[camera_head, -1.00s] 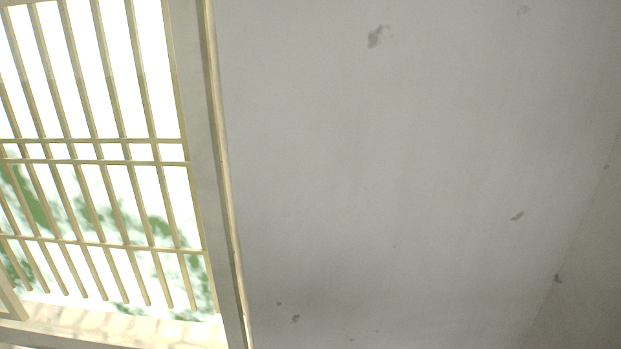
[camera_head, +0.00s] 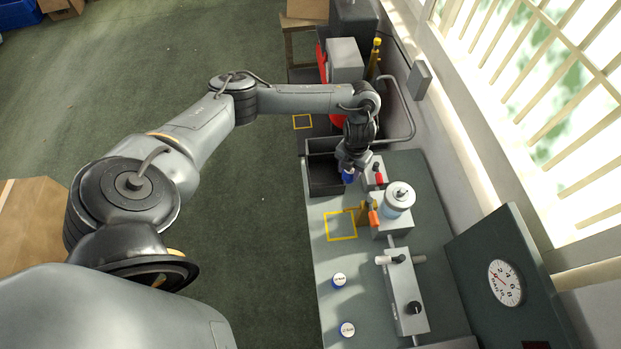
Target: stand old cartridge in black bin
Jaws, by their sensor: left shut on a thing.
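The black bin (camera_head: 316,190) sits at the far left part of the bench. My left gripper (camera_head: 349,169) points down at the bin's right edge. It is shut on a small blue cartridge (camera_head: 348,177), mostly hidden by the fingers. I cannot tell whether the cartridge is inside the bin or above its rim. Two more blue cartridges with white labelled tops, a nearer one (camera_head: 347,329) and a farther one (camera_head: 339,280), stand on the front of the bench. My right gripper is not in view.
The pad printer (camera_head: 398,198) stands right of the bin on the grey bench (camera_head: 440,215), with a small red-topped block (camera_head: 375,175) close to the gripper. A yellow square outline (camera_head: 341,239) marks bare bench. A gauge panel (camera_head: 505,283) stands at right.

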